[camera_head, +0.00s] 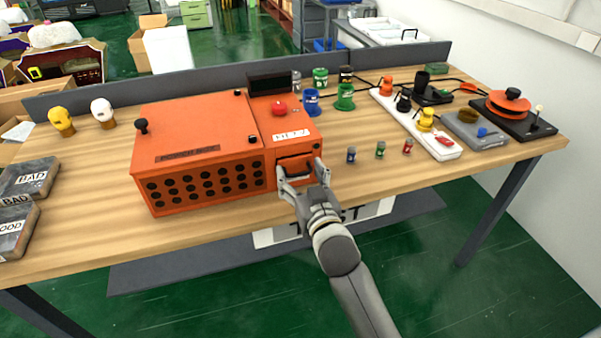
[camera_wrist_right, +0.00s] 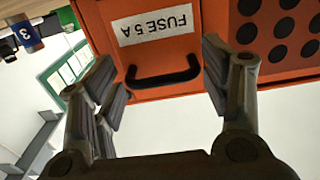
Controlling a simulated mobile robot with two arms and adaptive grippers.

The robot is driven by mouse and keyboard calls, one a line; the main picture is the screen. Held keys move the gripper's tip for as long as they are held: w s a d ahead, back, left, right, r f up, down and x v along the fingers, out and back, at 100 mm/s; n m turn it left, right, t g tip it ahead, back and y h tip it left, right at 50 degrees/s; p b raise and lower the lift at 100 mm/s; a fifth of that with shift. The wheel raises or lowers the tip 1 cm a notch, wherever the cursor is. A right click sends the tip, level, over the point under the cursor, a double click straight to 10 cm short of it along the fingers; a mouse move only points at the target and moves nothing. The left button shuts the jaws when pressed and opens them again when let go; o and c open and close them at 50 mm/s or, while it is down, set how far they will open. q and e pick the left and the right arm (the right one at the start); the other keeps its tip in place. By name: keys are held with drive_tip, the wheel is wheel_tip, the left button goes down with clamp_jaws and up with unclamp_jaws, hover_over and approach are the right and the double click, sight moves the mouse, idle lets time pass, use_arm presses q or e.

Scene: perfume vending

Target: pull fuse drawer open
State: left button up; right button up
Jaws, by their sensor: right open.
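The orange fuse box (camera_head: 205,145) stands on the wooden table, with a row pattern of black holes on its front. Its fuse drawer is at the right end of the front; in the right wrist view the drawer front (camera_wrist_right: 145,55) carries a white "FUSE 5 A" label (camera_wrist_right: 155,24) and a black bar handle (camera_wrist_right: 163,74). My right gripper (camera_head: 302,172) is open in front of the drawer. In the right wrist view its fingers (camera_wrist_right: 160,62) are spread to either side of the handle, apart from it. The drawer shows no clear gap. My left gripper is out of view.
Small coloured fuses (camera_head: 380,150) stand on the table right of the box. A white power strip (camera_head: 415,120) with plugs lies farther right. Green and blue cups (camera_head: 345,98) stand behind. A red button (camera_head: 279,108) sits on the box top. The table's front right is clear.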

drive_tip(key=shift+w, duration=0.25)
